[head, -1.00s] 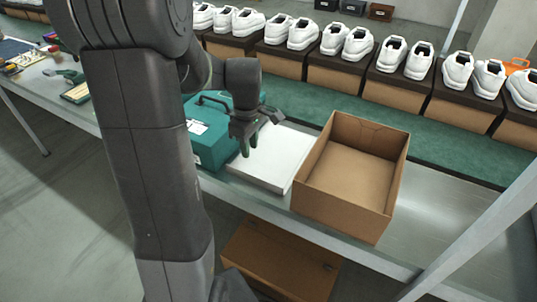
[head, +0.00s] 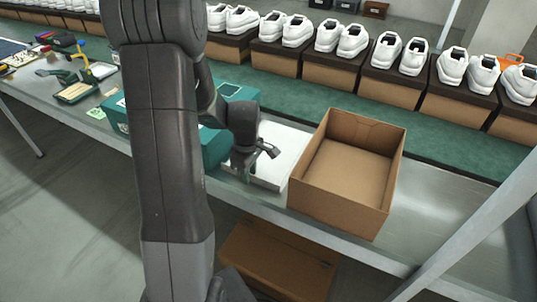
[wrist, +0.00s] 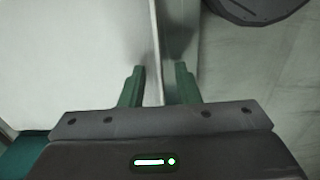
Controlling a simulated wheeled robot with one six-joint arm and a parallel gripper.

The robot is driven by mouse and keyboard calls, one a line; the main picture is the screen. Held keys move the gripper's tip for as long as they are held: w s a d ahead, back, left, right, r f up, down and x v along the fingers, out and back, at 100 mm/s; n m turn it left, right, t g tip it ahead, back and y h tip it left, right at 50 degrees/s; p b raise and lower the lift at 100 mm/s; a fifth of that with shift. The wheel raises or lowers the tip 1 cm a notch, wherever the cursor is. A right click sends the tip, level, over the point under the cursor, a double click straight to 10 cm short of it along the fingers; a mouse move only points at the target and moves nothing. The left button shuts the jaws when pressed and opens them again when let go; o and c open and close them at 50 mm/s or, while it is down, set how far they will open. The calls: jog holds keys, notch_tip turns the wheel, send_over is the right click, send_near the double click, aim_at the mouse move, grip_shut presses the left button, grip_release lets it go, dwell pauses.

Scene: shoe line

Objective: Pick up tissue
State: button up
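The tissue appears to be the flat white sheet or stack (head: 285,148) on the metal table, left of the open brown box. It also fills the left of the wrist view (wrist: 70,60), with a thin upright edge along its right side. My gripper (head: 245,176) is low at the near left edge of the white piece. In the wrist view my gripper (wrist: 158,86) has its two green fingers apart, one on each side of that thin edge, with gaps on both sides. My wrist hides part of the white piece in the head view.
The open, empty brown box (head: 347,170) stands close on the right. A teal case (head: 215,147) is close on the left, partly behind my arm. White shoes on boxes (head: 385,75) line the green conveyor (head: 300,103) behind. Small tools lie at far left.

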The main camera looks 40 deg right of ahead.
grip_shut()
jog(key=shift+r, duration=0.1)
